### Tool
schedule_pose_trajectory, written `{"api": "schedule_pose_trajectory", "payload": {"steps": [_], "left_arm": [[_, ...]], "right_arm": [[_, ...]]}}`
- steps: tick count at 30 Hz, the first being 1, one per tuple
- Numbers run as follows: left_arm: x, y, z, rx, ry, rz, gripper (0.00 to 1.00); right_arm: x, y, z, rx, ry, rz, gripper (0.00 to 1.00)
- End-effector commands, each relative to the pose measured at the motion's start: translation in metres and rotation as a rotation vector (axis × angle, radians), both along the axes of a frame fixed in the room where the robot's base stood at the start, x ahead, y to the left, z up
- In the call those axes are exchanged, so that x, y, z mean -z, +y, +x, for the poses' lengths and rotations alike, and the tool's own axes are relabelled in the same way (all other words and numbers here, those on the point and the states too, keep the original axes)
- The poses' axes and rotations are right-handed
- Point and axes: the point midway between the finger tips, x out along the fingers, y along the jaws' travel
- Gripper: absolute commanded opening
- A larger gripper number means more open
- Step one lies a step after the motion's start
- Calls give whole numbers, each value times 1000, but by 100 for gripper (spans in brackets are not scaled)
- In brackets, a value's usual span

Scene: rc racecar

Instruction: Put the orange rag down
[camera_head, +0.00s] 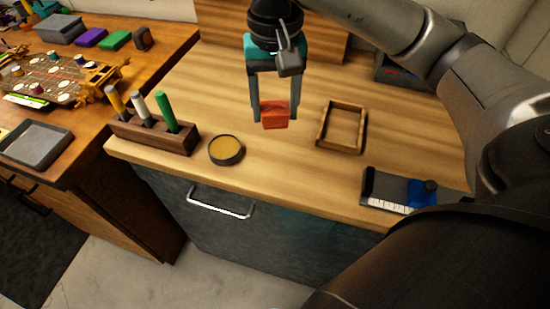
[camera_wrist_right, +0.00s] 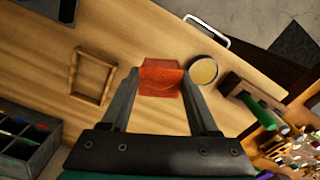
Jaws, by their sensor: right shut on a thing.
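The orange rag (camera_head: 275,115) is a small folded red-orange cloth. My right gripper (camera_head: 272,112) is shut on it, with one finger at each side. The rag hangs between the fingertips over the light wooden worktop; I cannot tell whether it touches the surface. In the right wrist view the rag (camera_wrist_right: 161,78) sits between the fingertips of the right gripper (camera_wrist_right: 161,76). My left gripper is not in view.
A round tin (camera_head: 226,150) stands left of the rag, and an open wooden frame or tray (camera_head: 342,126) right. A wooden holder (camera_head: 150,137) with upright tools stands farther left. Bare worktop lies between tin and frame.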

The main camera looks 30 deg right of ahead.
Motion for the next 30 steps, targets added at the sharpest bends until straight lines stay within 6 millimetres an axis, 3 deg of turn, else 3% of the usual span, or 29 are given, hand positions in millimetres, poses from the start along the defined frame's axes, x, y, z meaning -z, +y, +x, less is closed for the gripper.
{"api": "schedule_pose_trajectory", "payload": {"steps": [3,9,17,24,30], "left_arm": [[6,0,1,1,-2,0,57],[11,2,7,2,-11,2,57],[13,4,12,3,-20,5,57],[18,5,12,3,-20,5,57],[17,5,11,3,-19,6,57]], "right_arm": [[37,0,-2,0,9,-3,17],[79,0,-1,-1,4,-2,17],[99,0,-1,-1,3,-2,17],[133,0,-1,-2,4,-1,17],[135,0,0,-2,0,-1,17]]}}
